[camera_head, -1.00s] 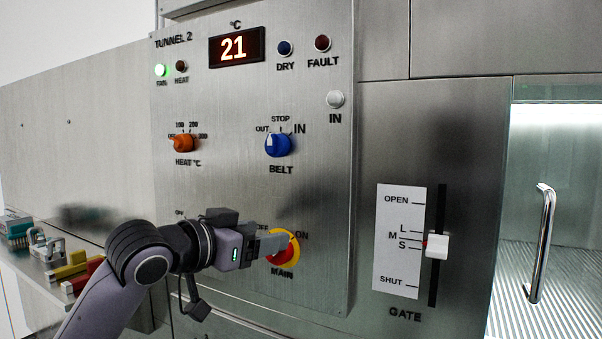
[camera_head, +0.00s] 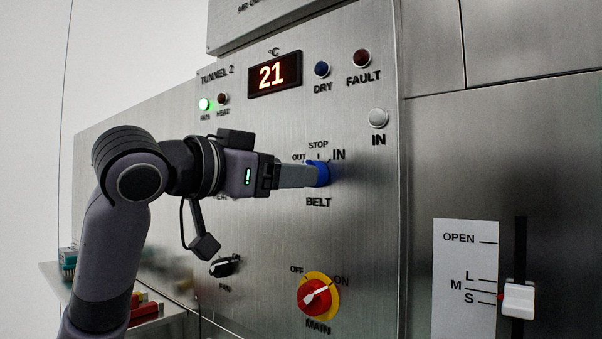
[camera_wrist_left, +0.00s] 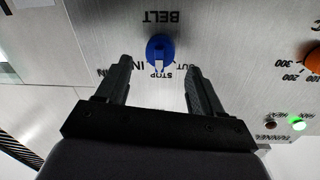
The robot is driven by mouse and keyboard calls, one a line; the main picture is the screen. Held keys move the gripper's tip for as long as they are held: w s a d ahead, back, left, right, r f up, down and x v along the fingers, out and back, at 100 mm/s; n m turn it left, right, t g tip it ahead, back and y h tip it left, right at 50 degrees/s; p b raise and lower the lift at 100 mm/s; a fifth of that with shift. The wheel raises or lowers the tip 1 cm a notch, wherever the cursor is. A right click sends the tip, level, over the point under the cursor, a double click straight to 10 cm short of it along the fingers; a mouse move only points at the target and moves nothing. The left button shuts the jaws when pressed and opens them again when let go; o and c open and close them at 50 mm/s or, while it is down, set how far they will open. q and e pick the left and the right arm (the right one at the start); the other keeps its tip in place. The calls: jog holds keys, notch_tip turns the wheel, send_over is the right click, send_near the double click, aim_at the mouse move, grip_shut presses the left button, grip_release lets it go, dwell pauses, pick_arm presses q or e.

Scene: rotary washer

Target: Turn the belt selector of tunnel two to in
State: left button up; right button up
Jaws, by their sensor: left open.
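The blue belt selector (camera_head: 322,174) is on the tunnel two panel, under the labels OUT, STOP and IN. My left gripper (camera_head: 300,176) is in front of it, and its fingers hide most of the knob and its pointer in the head view. In the left wrist view, which is upside down, the blue knob (camera_wrist_left: 160,48) lies ahead between the open fingertips, with a gap on both sides. Its white pointer appears to face the STOP label there, but the exact setting is hard to tell. My right gripper is out of view.
The red and yellow main switch (camera_head: 317,296) is below, with a black fan knob (camera_head: 225,266) to its left. The gate slider (camera_head: 519,299) is at the lower right. The orange heat knob (camera_wrist_left: 313,60) shows in the wrist view. The panel right of the selector is clear.

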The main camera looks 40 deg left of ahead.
pick_arm(q)
jog(key=shift+w+d, duration=0.15)
jog(key=shift+w, duration=0.7)
jog(key=shift+w+d, duration=0.15)
jog(key=shift+w, duration=0.7)
jog(key=c, duration=1.1)
jog(key=shift+o, duration=0.2)
